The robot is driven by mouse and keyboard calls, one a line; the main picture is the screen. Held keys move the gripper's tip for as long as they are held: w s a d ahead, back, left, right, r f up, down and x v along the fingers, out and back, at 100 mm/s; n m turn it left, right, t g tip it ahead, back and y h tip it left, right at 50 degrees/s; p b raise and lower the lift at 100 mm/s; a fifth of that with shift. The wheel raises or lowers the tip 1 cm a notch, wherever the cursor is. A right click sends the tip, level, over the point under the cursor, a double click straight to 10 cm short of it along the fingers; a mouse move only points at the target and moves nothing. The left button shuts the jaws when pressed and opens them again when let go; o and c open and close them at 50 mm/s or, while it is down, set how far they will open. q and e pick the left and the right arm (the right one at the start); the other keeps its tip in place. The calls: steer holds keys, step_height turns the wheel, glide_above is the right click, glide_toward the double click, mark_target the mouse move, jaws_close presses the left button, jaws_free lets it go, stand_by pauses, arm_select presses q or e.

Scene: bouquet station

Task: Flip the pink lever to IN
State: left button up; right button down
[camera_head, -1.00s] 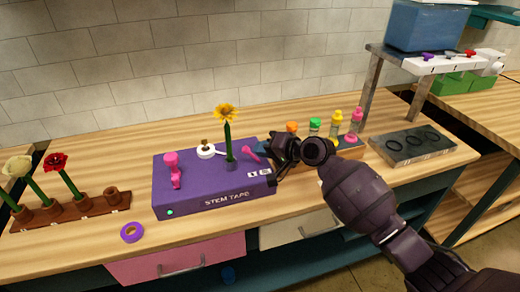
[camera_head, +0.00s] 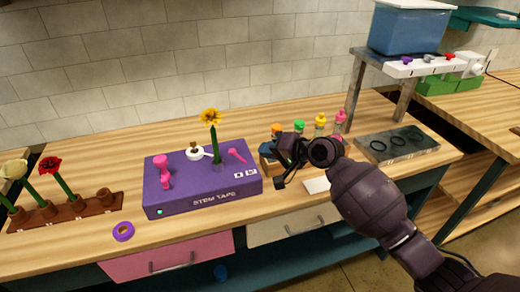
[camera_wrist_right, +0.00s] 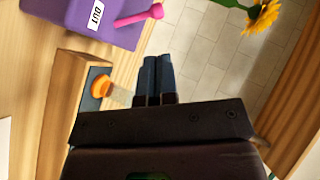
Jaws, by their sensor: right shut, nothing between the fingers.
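The purple stem tape box (camera_head: 203,183) stands on the wooden counter, and a small pink lever (camera_head: 237,155) sits on its right end. The lever leans over, its knob toward the back left. In the right wrist view the pink lever (camera_wrist_right: 140,16) shows beyond my fingers, beside a label reading OUT (camera_wrist_right: 97,13). My right gripper (camera_head: 267,147) is just right of the box, apart from the lever. Its blue fingers (camera_wrist_right: 157,62) are shut together with nothing between them. The left gripper is not in view.
A yellow flower (camera_head: 211,117) stands upright in the box, left of the lever. A larger pink handle (camera_head: 162,168) is at the box's left. Several colored-capped bottles (camera_head: 320,124) stand behind my right gripper. A flower rack (camera_head: 65,209) and purple tape roll (camera_head: 123,231) lie left.

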steer(key=r+v, duration=0.1)
steer(key=v, duration=0.5)
steer(key=shift+s, duration=0.2)
steer(key=shift+a+r, duration=0.1)
